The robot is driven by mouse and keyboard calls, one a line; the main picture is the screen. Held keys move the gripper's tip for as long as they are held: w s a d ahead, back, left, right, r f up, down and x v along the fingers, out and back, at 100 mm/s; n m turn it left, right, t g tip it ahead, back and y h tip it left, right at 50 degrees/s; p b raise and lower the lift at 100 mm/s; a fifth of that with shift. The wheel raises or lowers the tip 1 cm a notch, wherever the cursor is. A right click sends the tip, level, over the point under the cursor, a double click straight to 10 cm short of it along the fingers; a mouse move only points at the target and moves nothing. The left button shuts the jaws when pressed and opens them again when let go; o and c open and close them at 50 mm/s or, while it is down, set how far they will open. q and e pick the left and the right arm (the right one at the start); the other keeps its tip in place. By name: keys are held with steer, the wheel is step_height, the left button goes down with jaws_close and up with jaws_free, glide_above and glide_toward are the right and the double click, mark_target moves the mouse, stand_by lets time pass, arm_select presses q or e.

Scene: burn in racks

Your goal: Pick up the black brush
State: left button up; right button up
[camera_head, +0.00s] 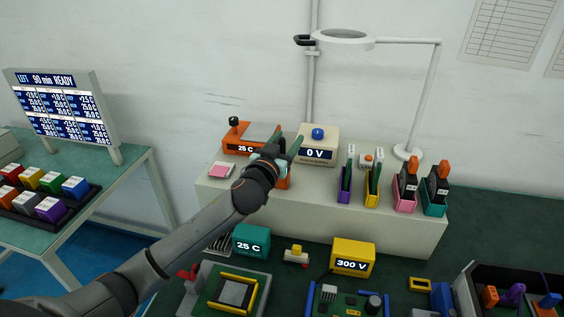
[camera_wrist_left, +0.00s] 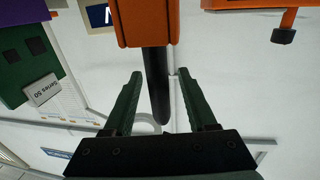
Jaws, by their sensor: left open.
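The black brush (camera_wrist_left: 158,95) shows in the left wrist view as a dark rod coming out of an orange holder (camera_wrist_left: 147,25). In the head view the orange holder (camera_head: 283,182) is partly hidden behind my left gripper, and I cannot make out the brush there. My left gripper (camera_head: 289,147) is over the raised shelf, at the orange holder. Its green fingers are open in the left wrist view (camera_wrist_left: 160,74), one on each side of the black rod. Whether either finger touches it I cannot tell. My right gripper is not in view.
On the shelf (camera_head: 320,210) stand an orange 25 C box (camera_head: 245,147), a cream 0 V box (camera_head: 317,155), a purple holder (camera_head: 344,190) and a yellow holder (camera_head: 372,195) with green boards, and a lamp (camera_head: 425,90). A yellow 300 V box (camera_head: 352,255) stands in front.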

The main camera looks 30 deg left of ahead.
arm_select(q)
steer(key=shift+c, duration=0.4)
jaws_close()
step_height(320, 180, up, 10)
steer(key=shift+p, duration=0.45)
